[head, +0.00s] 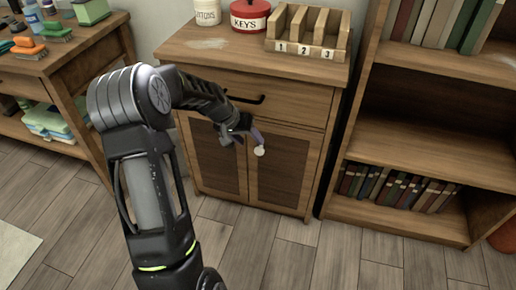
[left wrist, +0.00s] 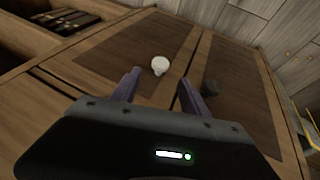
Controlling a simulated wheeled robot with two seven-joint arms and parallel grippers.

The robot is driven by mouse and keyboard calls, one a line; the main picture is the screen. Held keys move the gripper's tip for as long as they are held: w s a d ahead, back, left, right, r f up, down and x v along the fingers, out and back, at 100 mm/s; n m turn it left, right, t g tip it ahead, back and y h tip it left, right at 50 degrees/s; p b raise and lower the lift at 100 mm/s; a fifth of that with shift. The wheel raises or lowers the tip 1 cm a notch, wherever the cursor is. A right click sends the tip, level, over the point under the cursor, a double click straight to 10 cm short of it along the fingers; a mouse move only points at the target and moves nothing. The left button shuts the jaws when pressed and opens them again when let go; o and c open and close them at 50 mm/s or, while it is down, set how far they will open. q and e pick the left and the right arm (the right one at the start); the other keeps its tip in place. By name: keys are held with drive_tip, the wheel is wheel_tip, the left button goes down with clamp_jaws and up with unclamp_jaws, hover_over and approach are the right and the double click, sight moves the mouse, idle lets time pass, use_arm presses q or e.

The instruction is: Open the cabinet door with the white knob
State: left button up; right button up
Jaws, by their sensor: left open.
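The white knob (head: 259,151) sits near the inner edge of the right-hand cabinet door (head: 285,172) in the head view. Both doors look closed. My left gripper (head: 255,137) is open and close to the knob, just above it in the picture. In the left wrist view the white knob (left wrist: 160,66) appears just beyond the gap between the two fingertips (left wrist: 160,76). The fingers are not closed on it, and I cannot tell whether either touches it. A dark knob (left wrist: 210,87) is on the other door. My right gripper is not in view.
A drawer with a black handle (head: 246,99) is above the doors. A red keys tin (head: 250,16) and a numbered wooden sorter (head: 308,31) stand on top. A bookshelf (head: 396,143) stands close on the right, a workbench (head: 28,66) on the left. The floor in front is clear.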

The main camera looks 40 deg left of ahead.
sight(257, 148)
use_arm(q)
drive_tip(key=b+x, duration=0.1)
drive_tip(key=x, duration=0.6)
drive_tip(key=shift+f+b, duration=0.15)
drive_tip(key=shift+b, duration=0.2)
clamp_jaws()
idle(1.0)
